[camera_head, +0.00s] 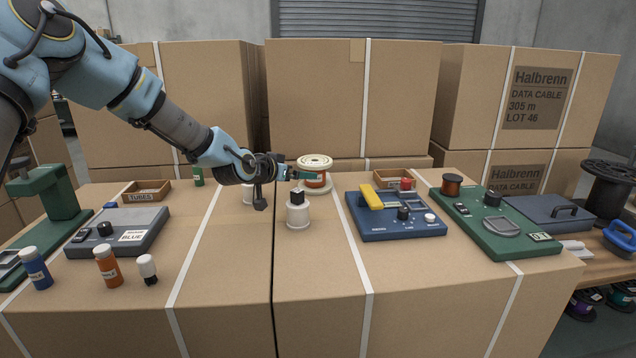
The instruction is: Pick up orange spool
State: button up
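A spool with a wide cream top flange and an orange-red winding (314,182) stands on the carton top near the middle, with a small greenish patch on its side. My gripper (293,174) reaches in from the left, roughly level, with its tip at the spool's left side. I cannot tell whether it touches the spool or how far apart the fingers are. A dark part hangs below my wrist. A smaller copper-brown spool (451,184) stands on the green device at the right.
A white bottle with a black cap (298,211) stands just in front of the spool. A blue device (400,226), a green device (510,238) and a grey device (117,233) flank the middle. Tall cartons (315,95) stand behind. The front centre is clear.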

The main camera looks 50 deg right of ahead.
aim_at(318, 164)
jog(key=p+x, duration=0.2)
jog(key=x, duration=0.9)
jog(key=shift+w, duration=0.15)
jog(key=shift+c, duration=0.2)
jog(key=shift+r, duration=0.1)
grip_shut()
